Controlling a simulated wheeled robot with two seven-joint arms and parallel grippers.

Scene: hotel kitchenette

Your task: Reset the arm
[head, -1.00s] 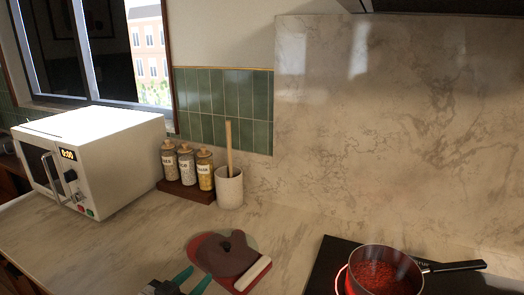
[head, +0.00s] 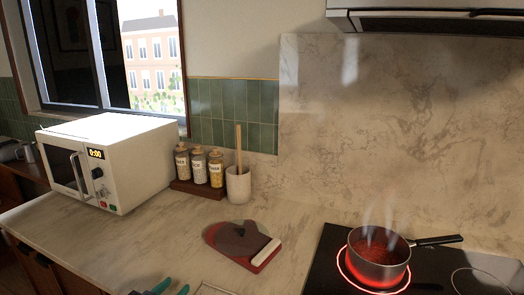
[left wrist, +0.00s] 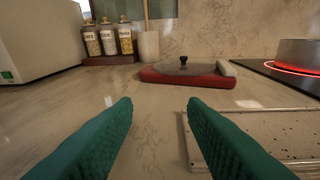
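My left gripper (head: 165,288) shows only as teal fingertips at the bottom edge of the head view. In the left wrist view its two teal fingers (left wrist: 160,104) are spread apart, with nothing between them. It is low over the counter, in front of and apart from a red flat piece (head: 238,243) with a dark lid-like top and a cream handle. That piece also shows in the left wrist view (left wrist: 190,79), with a dark knob on top. My right gripper is in neither current view.
A saucepan (head: 379,255) of red food steams on a glowing burner at the right. A white microwave (head: 142,170), spice jars (head: 199,168) and a utensil crock (head: 238,187) stand behind. A speckled tray (left wrist: 255,125) lies right of my gripper. The left counter is clear.

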